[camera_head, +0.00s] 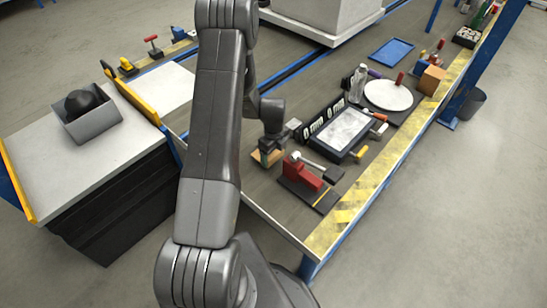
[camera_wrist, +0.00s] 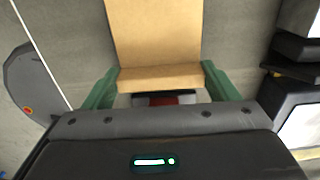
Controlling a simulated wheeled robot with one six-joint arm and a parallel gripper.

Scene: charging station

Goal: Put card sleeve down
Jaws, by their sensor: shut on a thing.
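The card sleeve, a tan cardboard piece (camera_wrist: 155,35), is between the two green fingers of my gripper (camera_wrist: 158,78) in the wrist view. My gripper is shut on it, one finger at each side. In the head view the sleeve (camera_head: 262,160) shows as a small tan patch below my gripper (camera_head: 270,150), over the near left part of the workbench (camera_head: 257,192). Its far end runs out of the wrist view. I cannot tell whether its underside touches the bench.
Right of my gripper are a red clamp-like tool on a dark board (camera_head: 308,180) and a black tray with a pale panel (camera_head: 343,130). A bottle (camera_head: 358,83), a white disc (camera_head: 388,95) and a cardboard box (camera_head: 432,80) stand farther right. A grey bin (camera_head: 90,122) sits on the left cabinet.

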